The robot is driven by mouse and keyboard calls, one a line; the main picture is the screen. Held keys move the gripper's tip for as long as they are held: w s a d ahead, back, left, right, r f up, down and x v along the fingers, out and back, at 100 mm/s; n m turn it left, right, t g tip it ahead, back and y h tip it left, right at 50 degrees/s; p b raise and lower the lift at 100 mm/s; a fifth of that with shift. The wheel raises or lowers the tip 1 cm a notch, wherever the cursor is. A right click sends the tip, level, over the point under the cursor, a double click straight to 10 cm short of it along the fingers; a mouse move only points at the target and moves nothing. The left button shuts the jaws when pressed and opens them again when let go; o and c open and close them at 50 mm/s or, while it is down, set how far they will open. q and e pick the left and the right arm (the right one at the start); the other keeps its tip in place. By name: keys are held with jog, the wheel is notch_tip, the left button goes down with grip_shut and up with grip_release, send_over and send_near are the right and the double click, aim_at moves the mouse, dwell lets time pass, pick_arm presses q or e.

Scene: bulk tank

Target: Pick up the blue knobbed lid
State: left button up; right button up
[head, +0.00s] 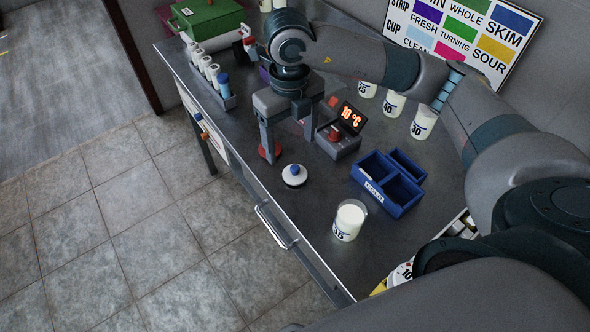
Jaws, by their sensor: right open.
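The blue knobbed lid (294,175) is a white disc with a small blue knob. It lies flat on the dark metal counter, near the front edge, in the middle of the head view. My right gripper (289,146) points down behind the lid in the picture, its two fingers apart with nothing seen between them. The gripper and the lid look apart. The right arm comes in from the right and arches over the counter. My left gripper is not in the view.
A display reading 10 °C (351,117) stands right of the gripper. A blue divided tray (400,206) and a milk beaker (349,220) are right of the lid. Several beakers, a bottle rack (213,86) and a green box (207,16) stand farther back.

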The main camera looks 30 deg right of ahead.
aim_at(295, 167)
notch_tip(295, 167, down, 4)
jog(key=shift+r+p, duration=0.15)
jog(key=shift+p, duration=0.3)
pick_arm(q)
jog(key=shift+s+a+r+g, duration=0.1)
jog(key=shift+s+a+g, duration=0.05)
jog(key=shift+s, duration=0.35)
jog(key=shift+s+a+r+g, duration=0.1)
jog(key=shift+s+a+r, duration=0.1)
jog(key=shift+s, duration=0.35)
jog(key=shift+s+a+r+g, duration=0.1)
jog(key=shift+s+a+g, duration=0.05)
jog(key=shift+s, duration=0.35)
pick_arm(e)
jog(key=shift+f, duration=0.5)
jog(key=shift+s+d+f+p, duration=0.1)
jog(key=shift+d+f+p, duration=0.05)
jog(key=shift+f+p, duration=0.3)
jog(key=f, duration=0.1)
jog(key=f+p, duration=0.1)
jog(key=f, duration=0.1)
jog(key=shift+s+d+p, duration=0.2)
jog(key=shift+d+p, duration=0.1)
jog(key=shift+f, duration=0.65)
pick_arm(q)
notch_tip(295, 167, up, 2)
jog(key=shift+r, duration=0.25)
pick_arm(e)
jog(key=c, duration=1.1)
